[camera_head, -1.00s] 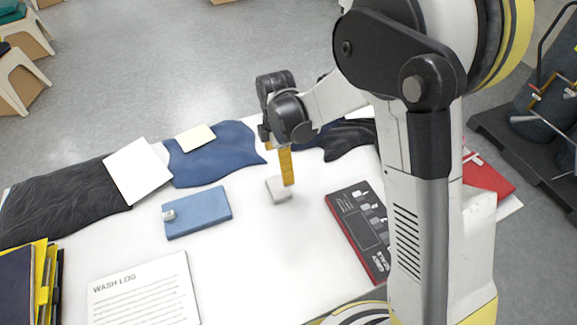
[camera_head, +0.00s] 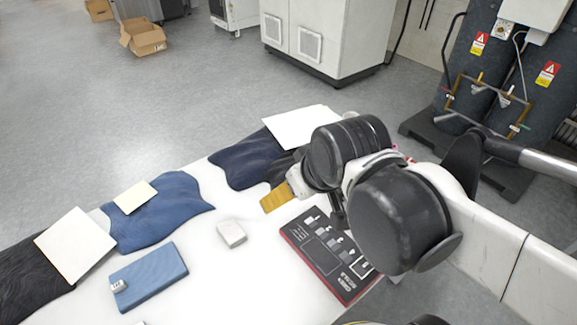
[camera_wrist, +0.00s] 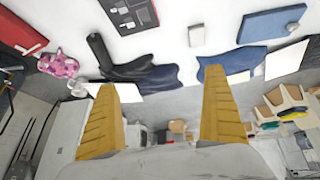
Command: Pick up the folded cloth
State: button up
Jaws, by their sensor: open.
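The folded cloth (camera_head: 157,272) looks like a flat blue rectangle on the white table, with a small pale tag or block on its left end. It also shows in the wrist view (camera_wrist: 268,27) at the upper right. My gripper (camera_head: 277,198) is above the table, to the right of the cloth and apart from it. In the wrist view its two yellow fingers (camera_wrist: 161,79) are spread wide with nothing between them.
Blue (camera_head: 160,212) and dark (camera_head: 242,163) garments lie along the table's far edge, with pale sheets on some. White table is clear around the block.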

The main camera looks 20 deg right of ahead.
aim_at(138, 281)
jog(key=u, duration=1.35)
jog(key=j+z, duration=0.25)
jog(key=j, duration=0.15)
jog(key=k+j+z, duration=0.15)
jog(key=j+z, duration=0.15)
jog(key=k+j+z, duration=0.1)
jog(key=j+z, duration=0.15)
jog(key=j, duration=0.15)
jog(key=k+j+z, duration=0.15)
jog(key=j+z, duration=0.15)
jog(key=k+j+z, duration=0.25)
jog(key=i+j, duration=0.05)
